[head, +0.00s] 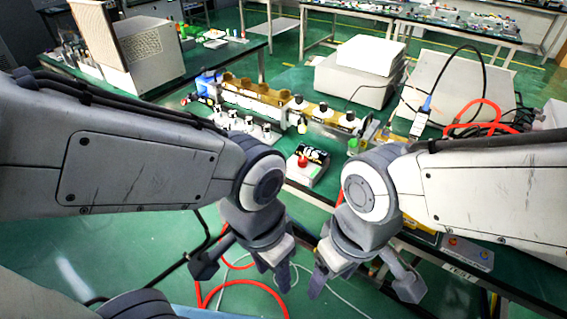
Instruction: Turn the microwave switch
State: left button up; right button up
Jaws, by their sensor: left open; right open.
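A microwave bench line of golden-brown blocks and white-and-black knobs (300,108) runs across the middle of the green table. A small grey box with a red button (303,162) and a dark top sits in front of it. I cannot tell for sure which part is the microwave switch. My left gripper (243,272) hangs open and empty, below and left of the red-button box. My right gripper (363,285) hangs open and empty, below and right of that box. Both point down near the table's front edge, apart from the equipment.
Stacked white boxes (350,84) stand behind the bench line. A larger light-grey case (450,88) with cables and red hoses is at the right. A small panel with knobs (462,252) sits near the right front edge. Red and black cables lie on the floor.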

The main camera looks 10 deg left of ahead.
aim_at(302, 161)
jog(key=z, duration=0.75)
jog(key=i, duration=0.75)
jog(key=u, duration=1.05)
